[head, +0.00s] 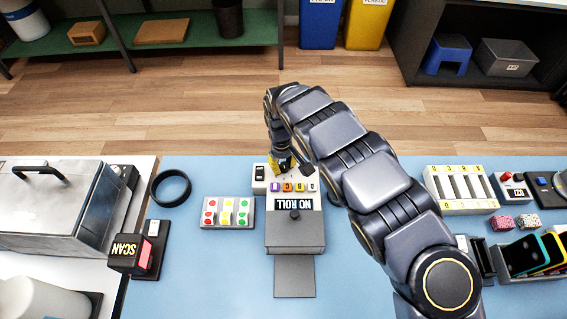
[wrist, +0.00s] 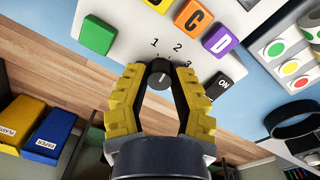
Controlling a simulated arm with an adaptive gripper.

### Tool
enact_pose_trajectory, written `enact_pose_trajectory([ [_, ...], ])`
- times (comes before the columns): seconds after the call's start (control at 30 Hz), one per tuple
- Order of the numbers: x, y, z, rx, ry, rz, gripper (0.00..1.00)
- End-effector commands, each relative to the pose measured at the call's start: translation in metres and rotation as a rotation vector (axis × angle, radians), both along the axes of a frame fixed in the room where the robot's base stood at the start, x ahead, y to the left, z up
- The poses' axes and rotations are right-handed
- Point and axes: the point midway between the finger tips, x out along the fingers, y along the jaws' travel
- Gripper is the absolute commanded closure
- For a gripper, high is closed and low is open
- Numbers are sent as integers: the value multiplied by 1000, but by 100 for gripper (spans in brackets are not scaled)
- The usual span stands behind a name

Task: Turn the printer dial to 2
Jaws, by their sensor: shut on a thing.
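The printer (head: 296,237) is a pale box on the blue table with a "NO ROLL" display (head: 293,201). Its black dial (wrist: 160,69) sits on the white panel in the wrist view, with the marks 1, 2 and 3 in an arc beside it. I cannot tell for certain which number its pointer faces. My gripper (wrist: 159,72) has its yellow fingers on both sides of the dial and is shut on it. In the head view my gripper (head: 282,166) is at the far end of the printer and hides the dial.
Coloured letter buttons (wrist: 200,25) lie close to the dial, and a black ON switch (wrist: 222,86) is to its right. A tray of coloured stickers (head: 228,212) stands left of the printer. A black ring (head: 171,203) lies farther left.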

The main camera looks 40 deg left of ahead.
Motion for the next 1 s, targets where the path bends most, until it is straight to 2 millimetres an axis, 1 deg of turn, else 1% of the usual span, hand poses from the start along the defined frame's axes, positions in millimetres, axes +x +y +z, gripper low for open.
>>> enact_pose_trajectory([
  [0.2,-1,0,-2,1,2,-114,100],
  [0.4,-1,0,-2,1,3,-169,100],
  [0.9,-1,1,-2,2,3,-186,100],
  [0.93,-1,1,-2,1,3,-186,65],
  [0.97,-1,1,-2,1,3,-186,62],
  [1.0,-1,1,-2,1,2,-186,62],
])
